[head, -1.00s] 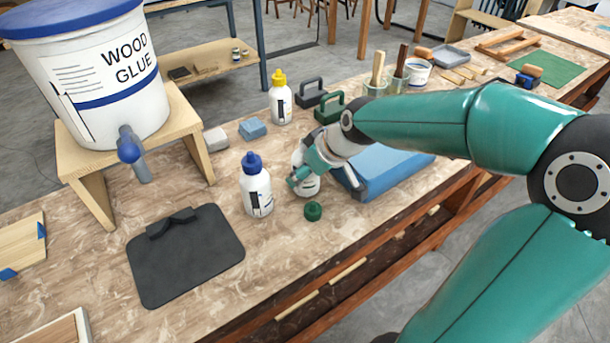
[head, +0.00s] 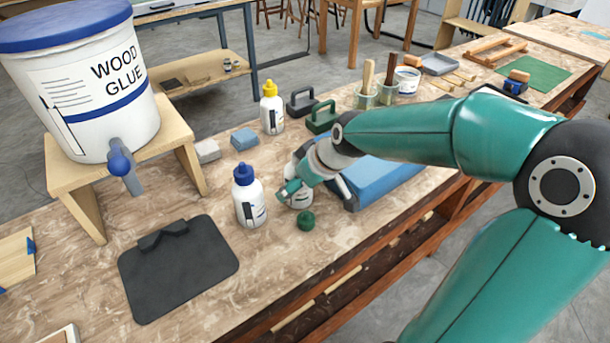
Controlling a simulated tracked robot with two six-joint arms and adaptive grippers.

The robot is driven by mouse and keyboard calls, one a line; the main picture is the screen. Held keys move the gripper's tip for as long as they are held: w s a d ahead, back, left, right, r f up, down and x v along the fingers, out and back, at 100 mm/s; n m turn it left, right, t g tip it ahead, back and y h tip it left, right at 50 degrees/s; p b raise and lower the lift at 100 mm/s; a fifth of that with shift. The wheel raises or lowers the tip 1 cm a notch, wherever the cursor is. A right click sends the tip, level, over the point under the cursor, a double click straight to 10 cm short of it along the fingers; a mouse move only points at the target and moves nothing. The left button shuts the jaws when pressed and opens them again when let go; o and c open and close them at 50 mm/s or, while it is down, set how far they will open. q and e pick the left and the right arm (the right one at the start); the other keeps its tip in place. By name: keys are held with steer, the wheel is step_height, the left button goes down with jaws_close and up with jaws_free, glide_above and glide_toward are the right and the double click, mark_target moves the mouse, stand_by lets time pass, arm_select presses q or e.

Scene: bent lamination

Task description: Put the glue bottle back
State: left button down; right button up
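A white glue bottle (head: 300,199) without a visible cap stands on the bench, partly hidden by my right gripper. My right gripper (head: 312,190) is at this bottle, with one finger over its upper left side and the other to its right, apparently clear of it. It looks open. A green cap (head: 306,221) lies on the bench just in front of the bottle. A white bottle with a blue cap (head: 249,198) stands upright to the left, and one with a yellow cap (head: 271,109) stands farther back. My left gripper is out of view.
A wood glue bucket (head: 85,85) with a spigot rests on a wooden stand (head: 62,165). A dark mat (head: 180,275) lies front left. A blue block (head: 385,180) lies behind my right gripper. Dark and green handled items (head: 321,119) and brush cups (head: 388,92) stand behind.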

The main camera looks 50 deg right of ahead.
steer(key=v, duration=1.2)
steer(key=shift+p, duration=0.35)
